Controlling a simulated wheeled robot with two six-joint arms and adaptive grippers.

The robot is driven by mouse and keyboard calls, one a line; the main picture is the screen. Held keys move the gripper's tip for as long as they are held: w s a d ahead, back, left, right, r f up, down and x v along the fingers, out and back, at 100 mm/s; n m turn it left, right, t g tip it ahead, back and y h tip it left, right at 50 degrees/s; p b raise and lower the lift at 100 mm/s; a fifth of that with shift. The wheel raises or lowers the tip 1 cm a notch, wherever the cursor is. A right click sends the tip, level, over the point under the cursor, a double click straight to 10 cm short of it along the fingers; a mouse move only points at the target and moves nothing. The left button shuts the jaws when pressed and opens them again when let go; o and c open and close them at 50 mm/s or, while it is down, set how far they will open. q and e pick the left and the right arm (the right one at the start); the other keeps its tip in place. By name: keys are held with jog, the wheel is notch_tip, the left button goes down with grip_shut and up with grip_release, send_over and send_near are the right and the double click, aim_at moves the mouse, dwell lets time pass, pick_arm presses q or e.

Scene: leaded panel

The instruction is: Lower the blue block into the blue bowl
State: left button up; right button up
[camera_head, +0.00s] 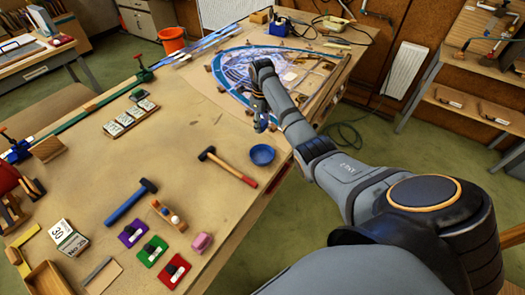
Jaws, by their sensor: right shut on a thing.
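The blue bowl (262,155) sits on the wooden table near its right edge. It is small and round, and its inside looks empty. My right arm reaches in from the right. Its gripper (264,119) points down above the table, just behind the bowl in the picture. It is shut on a small blue piece, the blue block (261,126), which is partly hidden by the fingers. The block appears apart from the bowl. My left gripper is not in view.
A red-handled hammer (228,167) lies left of the bowl, and a blue-handled hammer (130,201) lies farther left. A pink block (201,243) and purple, green and red squares lie nearer. A leaded glass panel (245,75) lies behind the gripper.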

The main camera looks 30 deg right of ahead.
jog(key=shift+w+d+f, duration=0.1)
jog(key=shift+d+f, duration=0.05)
jog(key=shift+f, duration=0.55)
notch_tip(320, 180, down, 3)
jog(key=shift+r+b, duration=0.15)
jog(key=shift+b, duration=0.45)
jog(key=b, duration=0.8)
send_over(262, 158)
notch_tip(262, 158, down, 7)
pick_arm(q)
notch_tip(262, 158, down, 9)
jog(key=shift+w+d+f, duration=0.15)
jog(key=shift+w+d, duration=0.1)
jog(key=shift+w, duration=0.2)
pick_arm(e)
jog(key=shift+r, duration=0.4)
jog(key=shift+f, duration=0.1)
pick_arm(q)
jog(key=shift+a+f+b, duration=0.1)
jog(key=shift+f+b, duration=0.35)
jog(key=shift+b, duration=0.05)
pick_arm(e)
jog(key=shift+f, duration=1.35)
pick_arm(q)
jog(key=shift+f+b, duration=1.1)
pick_arm(e)
jog(key=shift+w+f, duration=0.1)
jog(key=shift+f, duration=2.4)
